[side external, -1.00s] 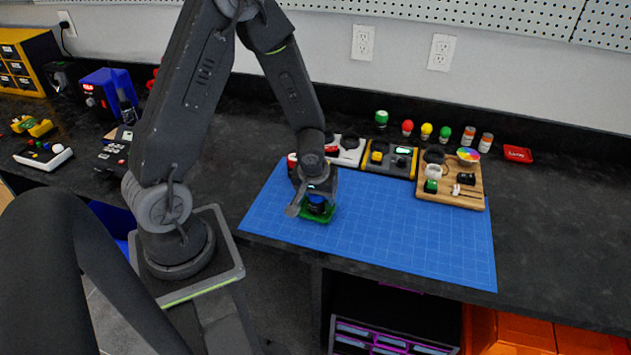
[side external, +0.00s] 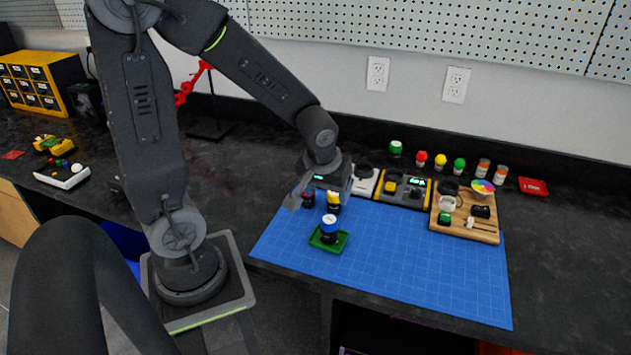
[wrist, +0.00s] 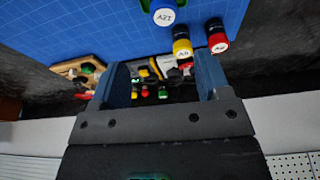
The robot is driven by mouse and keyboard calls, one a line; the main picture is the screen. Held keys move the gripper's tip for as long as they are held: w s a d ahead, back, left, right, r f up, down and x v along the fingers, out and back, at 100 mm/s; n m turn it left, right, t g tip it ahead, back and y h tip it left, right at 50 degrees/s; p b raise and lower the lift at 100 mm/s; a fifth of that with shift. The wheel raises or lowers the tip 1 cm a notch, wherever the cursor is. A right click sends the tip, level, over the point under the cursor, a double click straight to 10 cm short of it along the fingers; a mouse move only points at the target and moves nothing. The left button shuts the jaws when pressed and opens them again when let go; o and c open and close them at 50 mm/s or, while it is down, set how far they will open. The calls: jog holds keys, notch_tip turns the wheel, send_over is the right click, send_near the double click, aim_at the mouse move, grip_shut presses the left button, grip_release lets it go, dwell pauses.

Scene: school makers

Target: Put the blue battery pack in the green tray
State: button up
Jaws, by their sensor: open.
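The blue battery pack (side external: 329,226) stands upright in the green tray (side external: 343,240) on the blue mat.
A yellow pack (side external: 333,202) and a red pack (side external: 308,198) stand close by my gripper. Electronic modules (side external: 402,189) and a wooden board (side external: 484,233) with small parts line the mat's back edge. The front and right of the blue mat (side external: 430,280) are clear.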

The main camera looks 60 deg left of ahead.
jog(key=s+d+r+m+t+h, duration=0.2)
jog(key=s+d+r+m, duration=0.6)
jog(key=r, duration=0.5)
jog(key=shift+s+d+r+t, duration=0.4)
jog(key=shift+s+d+t, duration=0.15)
jog(key=shift+s, duration=0.15)
